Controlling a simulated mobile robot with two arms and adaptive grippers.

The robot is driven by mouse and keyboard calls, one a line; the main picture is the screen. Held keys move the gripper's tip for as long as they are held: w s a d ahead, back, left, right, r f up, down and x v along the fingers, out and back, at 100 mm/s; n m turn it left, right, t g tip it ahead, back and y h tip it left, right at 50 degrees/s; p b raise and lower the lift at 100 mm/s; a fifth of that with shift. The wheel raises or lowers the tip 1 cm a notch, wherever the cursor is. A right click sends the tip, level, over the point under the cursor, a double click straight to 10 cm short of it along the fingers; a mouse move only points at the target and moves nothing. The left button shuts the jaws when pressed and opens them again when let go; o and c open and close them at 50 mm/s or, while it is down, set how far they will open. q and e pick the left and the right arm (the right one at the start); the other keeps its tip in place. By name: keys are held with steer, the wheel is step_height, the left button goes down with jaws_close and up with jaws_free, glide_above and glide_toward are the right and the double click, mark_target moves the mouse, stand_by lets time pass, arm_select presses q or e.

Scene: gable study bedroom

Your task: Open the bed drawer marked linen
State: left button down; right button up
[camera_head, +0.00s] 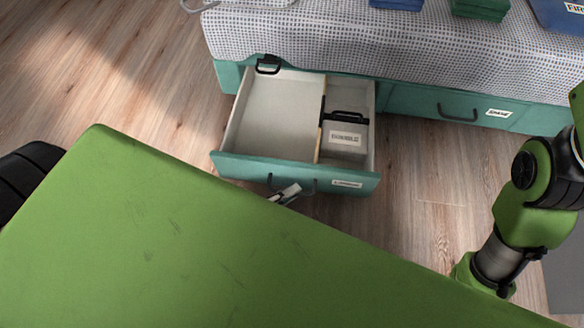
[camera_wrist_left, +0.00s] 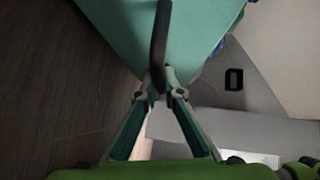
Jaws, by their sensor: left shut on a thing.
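A teal bed drawer (camera_head: 230,168) stands pulled out from under the bed, its pale inside showing. A white label (camera_head: 347,184) is on the right of its front; its lettering is too small to read surely. My left gripper (camera_head: 286,194) is at the dark handle (camera_head: 308,187) on that front, partly hidden by my green body. In the left wrist view, the fingers (camera_wrist_left: 161,92) are shut on the dark handle (camera_wrist_left: 160,45), against the teal front (camera_wrist_left: 205,25). My right arm shows at the right of the head view, but its gripper does not.
A divider (camera_head: 321,120) splits the drawer; the left side looks empty and a labelled box (camera_head: 344,138) with a black handle sits at the right. A dark clip-like thing (camera_head: 268,65) is at the back. Another teal drawer (camera_head: 420,101) is shut. Wooden floor (camera_head: 425,160) is clear beside it.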

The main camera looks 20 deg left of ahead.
arm_select(q)
steer(key=c, duration=2.2)
jaws_free()
steer(key=shift+o, duration=0.2)
steer(key=v, duration=1.2)
